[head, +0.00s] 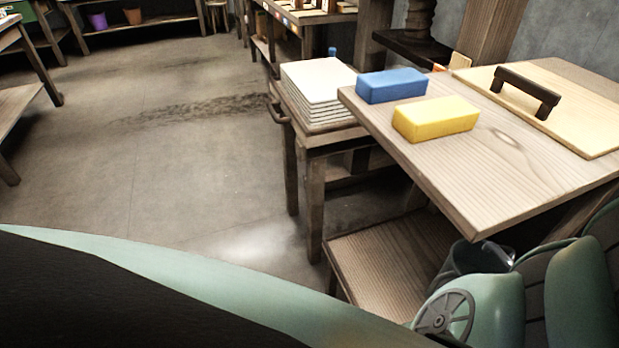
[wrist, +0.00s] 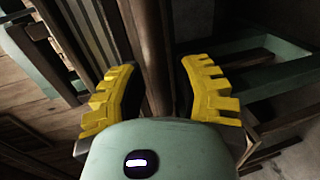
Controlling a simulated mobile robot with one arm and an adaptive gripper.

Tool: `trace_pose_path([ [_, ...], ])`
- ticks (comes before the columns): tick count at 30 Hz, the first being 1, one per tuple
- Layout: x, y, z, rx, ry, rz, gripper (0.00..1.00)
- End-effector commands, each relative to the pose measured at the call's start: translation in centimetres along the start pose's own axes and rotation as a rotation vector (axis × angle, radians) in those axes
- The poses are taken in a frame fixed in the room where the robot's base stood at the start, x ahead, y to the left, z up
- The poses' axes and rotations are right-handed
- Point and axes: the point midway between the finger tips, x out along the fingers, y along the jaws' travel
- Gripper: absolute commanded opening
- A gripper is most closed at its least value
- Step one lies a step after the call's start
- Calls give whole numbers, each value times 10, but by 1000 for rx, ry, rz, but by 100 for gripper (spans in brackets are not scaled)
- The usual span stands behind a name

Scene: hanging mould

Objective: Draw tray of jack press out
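A wooden press with a thick dark screw (head: 421,18) stands at the back right in the head view. In front of it, a stack of white sheets (head: 317,84) lies on a low wooden stand or tray (head: 352,137) with a dark handle (head: 277,108) on its left side. I cannot tell whether this is the press's tray. My gripper (wrist: 160,67) shows only in the wrist view, its yellow fingers wide apart. A dark wooden post or bar (wrist: 149,35) shows in the gap. I cannot tell whether it lies between the fingers or beyond them.
A wooden table (head: 500,182) at the right bears a blue block (head: 391,86), a yellow block (head: 436,119) and a pale board (head: 580,105) with a dark handle. A lower shelf (head: 385,265) is under it. The grey floor (head: 150,150) at the left is clear.

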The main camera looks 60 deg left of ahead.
Motion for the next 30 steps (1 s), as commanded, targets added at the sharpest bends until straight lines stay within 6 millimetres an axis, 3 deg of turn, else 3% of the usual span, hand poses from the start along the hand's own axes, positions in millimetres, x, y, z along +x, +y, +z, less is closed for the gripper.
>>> trace_pose_path([
  [8, -4, -1, 0, 1, 1, -2, 32],
  [21, -57, -1, 1, 0, 2, -4, 32],
  [30, -73, 0, 0, -1, 3, -1, 32],
])
